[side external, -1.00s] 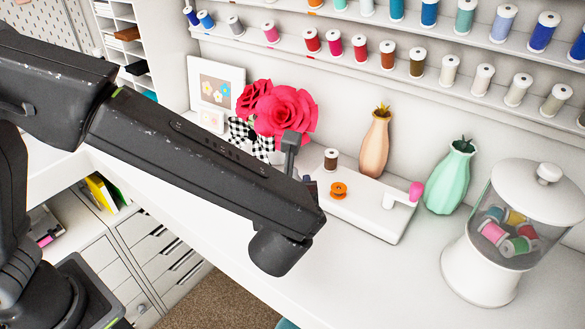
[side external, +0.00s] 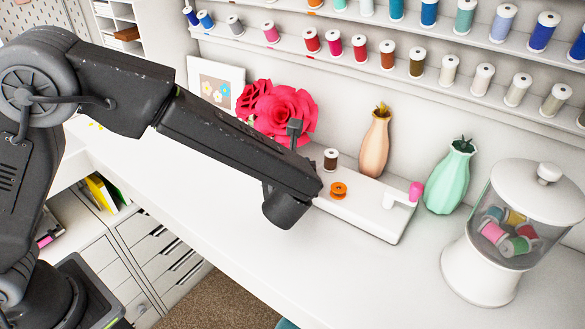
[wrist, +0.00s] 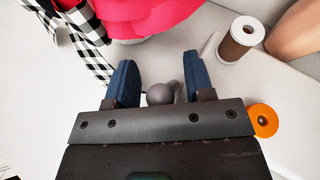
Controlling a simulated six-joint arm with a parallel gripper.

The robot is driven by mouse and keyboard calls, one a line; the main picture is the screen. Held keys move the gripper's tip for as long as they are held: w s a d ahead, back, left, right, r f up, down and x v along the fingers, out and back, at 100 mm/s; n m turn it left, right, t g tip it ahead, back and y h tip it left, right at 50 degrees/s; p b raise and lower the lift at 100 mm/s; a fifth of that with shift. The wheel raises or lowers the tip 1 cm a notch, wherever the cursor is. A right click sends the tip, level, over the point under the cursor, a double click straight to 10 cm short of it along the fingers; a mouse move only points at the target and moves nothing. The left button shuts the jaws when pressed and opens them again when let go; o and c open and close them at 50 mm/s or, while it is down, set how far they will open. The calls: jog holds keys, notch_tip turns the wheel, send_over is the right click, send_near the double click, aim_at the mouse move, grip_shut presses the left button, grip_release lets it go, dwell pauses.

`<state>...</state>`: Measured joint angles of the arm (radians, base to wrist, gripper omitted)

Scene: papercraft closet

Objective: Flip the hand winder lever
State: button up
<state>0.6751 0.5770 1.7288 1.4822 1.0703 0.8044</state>
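The hand winder is a long white base (side external: 360,214) on the table, with a brown thread spool (side external: 331,158), an orange bobbin (side external: 339,189) and a white crank with a pink knob (side external: 416,191). In the wrist view, the spool (wrist: 238,40) and part of the bobbin (wrist: 263,121) lie right of my gripper (wrist: 160,62). Its two blue fingers are apart. A rounded grey knob (wrist: 160,94) shows between them, nearer the right finger; I cannot tell whether it touches. In the side view my arm hides the fingers and the winder's left end.
A peach vase (side external: 376,145) and a mint vase (side external: 450,178) stand behind the winder. A jar of spools (side external: 510,235) is at right. The front table strip is clear.

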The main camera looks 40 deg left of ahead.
jog(key=c, duration=0.8)
jog(key=shift+s+f+t, duration=0.2)
jog(key=shift+s+t, duration=0.1)
jog(key=shift+t, duration=0.2)
jog(key=shift+s+f+n+t+y, duration=0.15)
jog(key=shift+s+n+t+y, duration=0.2)
jog(key=shift+n+t, duration=0.3)
jog(key=shift+c, duration=0.2)
jog(key=o, duration=0.9)
jog(key=shift+w, duration=0.1)
jog(key=shift+o, duration=0.2)
jog(key=shift+d, duration=0.15)
jog(key=v, duration=1.3)
jog(key=shift+s+d, duration=0.15)
jog(key=shift+s, duration=0.25)
